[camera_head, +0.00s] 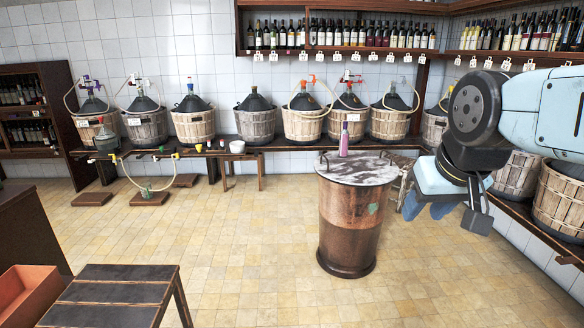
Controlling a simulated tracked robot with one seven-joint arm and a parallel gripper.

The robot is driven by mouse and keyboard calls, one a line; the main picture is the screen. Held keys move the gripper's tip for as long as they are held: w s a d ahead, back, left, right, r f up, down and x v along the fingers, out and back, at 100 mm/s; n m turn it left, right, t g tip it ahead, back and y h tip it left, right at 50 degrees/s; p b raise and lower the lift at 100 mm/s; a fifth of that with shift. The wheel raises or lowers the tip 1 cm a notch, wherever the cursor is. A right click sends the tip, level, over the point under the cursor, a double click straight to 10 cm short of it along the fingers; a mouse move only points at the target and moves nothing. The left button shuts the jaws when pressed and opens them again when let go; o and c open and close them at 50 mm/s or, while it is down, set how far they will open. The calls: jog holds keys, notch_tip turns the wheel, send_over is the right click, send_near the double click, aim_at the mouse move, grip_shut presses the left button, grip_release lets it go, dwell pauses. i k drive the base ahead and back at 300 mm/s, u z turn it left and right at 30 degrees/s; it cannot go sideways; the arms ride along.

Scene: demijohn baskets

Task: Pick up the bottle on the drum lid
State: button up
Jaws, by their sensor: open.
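A small pink bottle (344,140) stands upright on the lid of a copper-brown drum (348,225). The round grey drum lid (368,172) has a handle on either side, and the bottle is near its back edge. My gripper (427,209) is at the right, in front of and to the right of the drum in the picture. It is open and apart from the bottle, with its blue fingers pointing down. Nothing shows between the fingers.
Several demijohn baskets (255,125) stand on a low bench along the back wall, and more on the right. Bottles line a high shelf (345,50). A dark slatted table (115,292) and an orange crate (32,298) are at the front left. The tiled floor (230,235) between is clear.

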aim_at(344, 134)
jog(key=u, duration=0.1)
jog(key=i, duration=3.3)
jog(key=z, duration=0.15)
